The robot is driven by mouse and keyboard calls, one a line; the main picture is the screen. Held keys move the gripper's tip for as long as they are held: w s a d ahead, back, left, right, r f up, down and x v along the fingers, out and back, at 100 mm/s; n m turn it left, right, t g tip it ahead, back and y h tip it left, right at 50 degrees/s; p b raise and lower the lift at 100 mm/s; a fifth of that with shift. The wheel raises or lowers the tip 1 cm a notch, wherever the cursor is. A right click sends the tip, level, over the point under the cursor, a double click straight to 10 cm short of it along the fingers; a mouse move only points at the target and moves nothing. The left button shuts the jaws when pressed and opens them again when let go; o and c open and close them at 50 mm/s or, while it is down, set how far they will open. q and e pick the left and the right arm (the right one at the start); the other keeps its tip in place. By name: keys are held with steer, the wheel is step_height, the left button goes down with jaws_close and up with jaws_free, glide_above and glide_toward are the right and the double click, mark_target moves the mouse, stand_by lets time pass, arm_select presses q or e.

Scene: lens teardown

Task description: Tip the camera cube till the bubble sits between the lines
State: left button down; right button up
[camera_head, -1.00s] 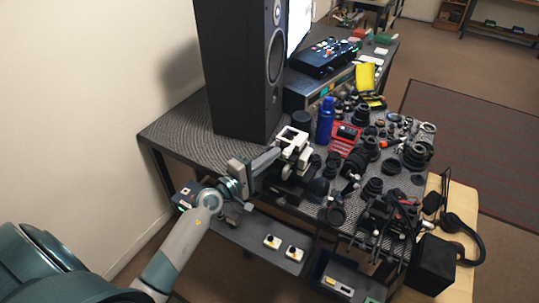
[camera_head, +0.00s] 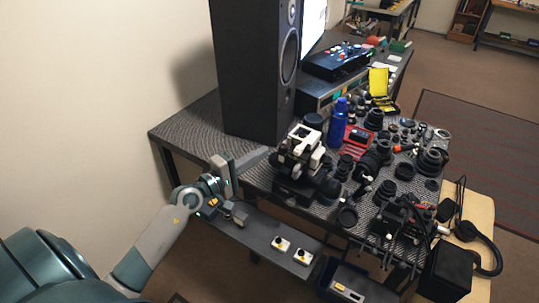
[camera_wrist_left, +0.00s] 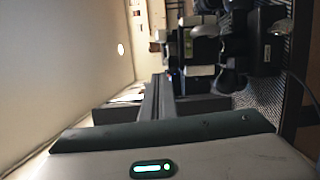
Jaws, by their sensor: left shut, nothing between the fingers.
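The camera cube (camera_head: 303,141), a white and black block on a dark mount, stands near the front edge of the patterned table. My right gripper is not in view.
A tall black speaker (camera_head: 252,70) stands behind the cube. A blue bottle (camera_head: 337,124), a red case (camera_head: 357,138) and many lenses crowd the table to the right. A lower shelf (camera_head: 250,236) with small white-topped parts runs along the front. The table's left end is clear.

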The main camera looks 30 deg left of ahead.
arm_select(q)
steer(key=shift+b+v, duration=0.8)
steer(key=shift+v, duration=1.75)
steer(key=d+r+n+t+y+b, duration=0.1)
steer(key=d+r+n+t+y, duration=0.5)
steer(key=n, duration=1.2)
steer(key=d+f+n+g+y+b, duration=0.1)
steer(key=d+f+n+g, duration=0.2)
steer(key=d+n, duration=0.3)
steer(key=w+d+f+n+g+y, duration=0.1)
steer(key=d+n, duration=0.6)
steer(key=n, duration=0.9)
step_height(320, 180, down, 2)
steer(key=shift+d+f+n+g+y+b, duration=0.2)
steer(key=shift+n+g+y+b, duration=0.2)
steer(key=shift+g, duration=0.5)
